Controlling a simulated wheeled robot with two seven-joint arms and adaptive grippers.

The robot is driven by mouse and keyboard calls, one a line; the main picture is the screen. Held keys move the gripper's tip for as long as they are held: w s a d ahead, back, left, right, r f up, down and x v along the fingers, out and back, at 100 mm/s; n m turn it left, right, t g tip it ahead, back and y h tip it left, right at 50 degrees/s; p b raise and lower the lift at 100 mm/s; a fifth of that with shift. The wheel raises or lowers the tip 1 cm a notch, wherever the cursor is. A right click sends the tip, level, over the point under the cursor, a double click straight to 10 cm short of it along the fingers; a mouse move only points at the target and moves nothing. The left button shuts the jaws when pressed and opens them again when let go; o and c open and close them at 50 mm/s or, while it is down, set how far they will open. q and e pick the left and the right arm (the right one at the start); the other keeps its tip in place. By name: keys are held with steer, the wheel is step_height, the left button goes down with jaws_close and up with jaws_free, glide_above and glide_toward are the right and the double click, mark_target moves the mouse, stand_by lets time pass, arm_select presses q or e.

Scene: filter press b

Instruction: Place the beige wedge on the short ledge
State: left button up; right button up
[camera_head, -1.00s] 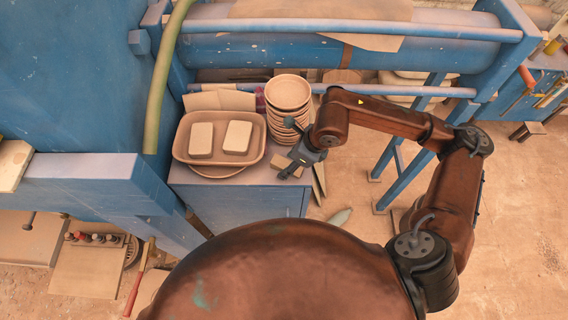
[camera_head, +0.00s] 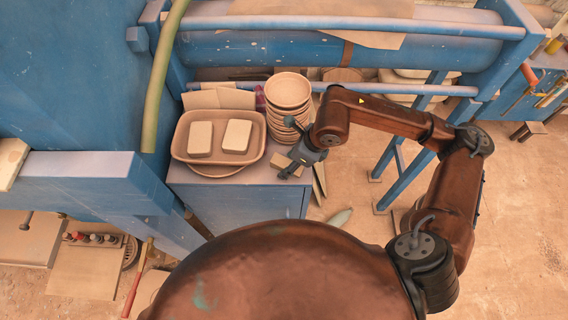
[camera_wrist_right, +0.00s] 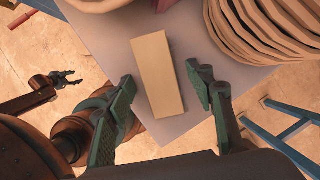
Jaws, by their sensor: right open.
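The beige wedge (camera_wrist_right: 157,72) lies on the grey cabinet top, showing as a long pale block in the right wrist view. In the head view the wedge (camera_head: 281,161) is partly hidden by my right gripper (camera_head: 288,164). My right gripper (camera_wrist_right: 162,78) is open, with one finger on each side of the wedge's near part and visible gaps between. My left gripper (camera_wrist_right: 66,78) shows small at the left of the wrist view, its fingers apart and empty. A blue ledge (camera_head: 80,168) runs along the left; I cannot tell whether it is the short ledge.
A tray (camera_head: 262,140) with two pale blocks stands left of the wedge on the cabinet (camera_head: 245,198). A stack of bowls (camera_head: 288,92) stands behind it. Blue press rails (camera_head: 420,90) run at the back. A beige slab (camera_head: 10,160) lies on the blue ledge.

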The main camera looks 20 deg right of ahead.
steer(key=shift+c, duration=0.3)
steer(key=c, duration=1.1)
